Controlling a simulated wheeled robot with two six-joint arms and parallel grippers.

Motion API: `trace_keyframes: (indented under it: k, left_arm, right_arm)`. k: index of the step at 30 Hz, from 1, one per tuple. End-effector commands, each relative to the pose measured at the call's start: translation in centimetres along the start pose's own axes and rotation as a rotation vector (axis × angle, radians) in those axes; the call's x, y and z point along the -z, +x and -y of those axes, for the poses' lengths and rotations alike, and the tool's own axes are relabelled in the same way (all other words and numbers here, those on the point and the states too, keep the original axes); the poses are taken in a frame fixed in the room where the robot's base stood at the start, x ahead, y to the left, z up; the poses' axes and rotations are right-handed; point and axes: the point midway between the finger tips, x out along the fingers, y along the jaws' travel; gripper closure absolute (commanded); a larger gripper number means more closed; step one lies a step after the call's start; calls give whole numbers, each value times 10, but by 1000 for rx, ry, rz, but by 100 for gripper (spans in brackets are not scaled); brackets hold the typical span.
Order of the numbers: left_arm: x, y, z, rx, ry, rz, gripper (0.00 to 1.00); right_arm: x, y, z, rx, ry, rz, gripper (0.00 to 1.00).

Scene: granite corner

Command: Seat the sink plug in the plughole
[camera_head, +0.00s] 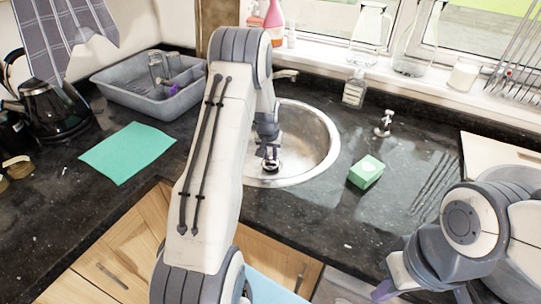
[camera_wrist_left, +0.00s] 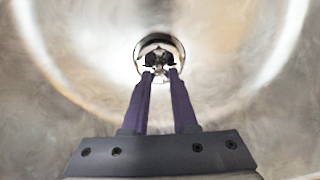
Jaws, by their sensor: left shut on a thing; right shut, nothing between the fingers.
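The round metal sink (camera_head: 318,140) is set in the dark worktop, partly hidden behind my left arm. My left gripper (camera_head: 268,152) reaches down into the bowl. In the left wrist view its purple fingers (camera_wrist_left: 160,76) are shut on the sink plug (camera_wrist_left: 160,64), a small shiny and dark piece at the fingertips. The plug lines up with the round plughole (camera_wrist_left: 160,39) in the bowl's floor; whether it is in the hole or just above it I cannot tell. My right gripper (camera_head: 385,290) is shut and empty at the lower right, partly cut off by the frame.
A green sponge (camera_head: 366,172) lies right of the sink, with a small chrome fitting (camera_head: 384,123) behind it. A soap bottle (camera_head: 354,88) stands at the back. A grey basin (camera_head: 150,88), green cloth (camera_head: 128,152) and black kettle (camera_head: 52,108) are on the left.

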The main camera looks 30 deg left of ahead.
Motion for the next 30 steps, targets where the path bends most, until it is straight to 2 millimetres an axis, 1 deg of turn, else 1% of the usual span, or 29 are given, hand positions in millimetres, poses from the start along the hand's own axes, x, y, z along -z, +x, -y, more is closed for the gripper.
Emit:
trace_keyframes:
  k: [5,25,26,27,28,30]
  left_arm:
    - [0,1,0,0,0,0,100]
    - [-4,17,0,0,0,-1,100]
    - [-4,17,0,0,0,-1,66]
    - [-4,16,0,0,0,-1,51]
    - [-4,16,0,0,0,-1,39]
    - [-4,16,0,0,0,-1,39]
  right_arm:
    - [0,1,0,0,0,0,100]
    - [-1,12,-1,0,0,0,100]
    - [-1,11,-1,0,0,0,100]
    - [-1,11,-1,0,0,0,100]
    - [-1,11,-1,0,0,0,100]
    - [-1,11,-1,0,0,0,100]
